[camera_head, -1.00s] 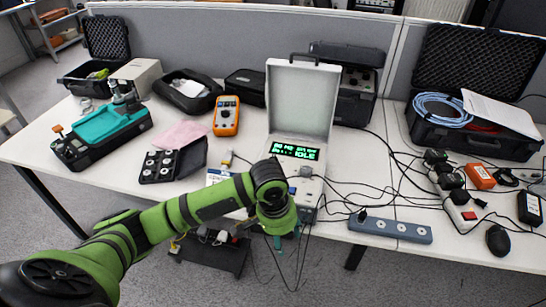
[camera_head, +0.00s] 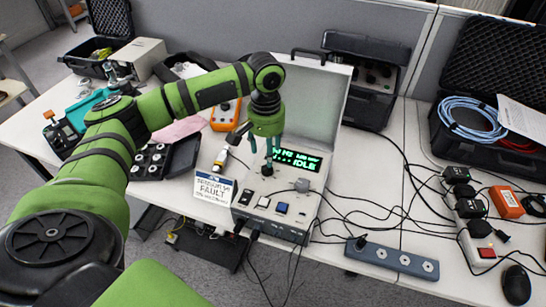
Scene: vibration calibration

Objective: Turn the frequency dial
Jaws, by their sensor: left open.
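The calibration unit is an open grey case (camera_head: 330,112) with a control panel (camera_head: 247,193) and a lit green display (camera_head: 296,160) reading IDLE. A round grey knob-like part (camera_head: 302,185) sits right of the panel's middle. A small dark knob (camera_head: 267,171) shows left of the display, just under my left gripper (camera_head: 267,157). I cannot tell which of the two is the frequency dial. My left gripper is open and points down over the panel's upper left. Its fingertips are close to the dark knob; contact cannot be told. My right gripper is out of view.
A blue square button (camera_head: 282,208) and switches lie along the panel's front. A FAULT card (camera_head: 213,190) stands left of the unit. Black cables run right towards a power strip (camera_head: 392,258). An orange multimeter (camera_head: 226,114) is behind my arm. The case lid stands upright behind the panel.

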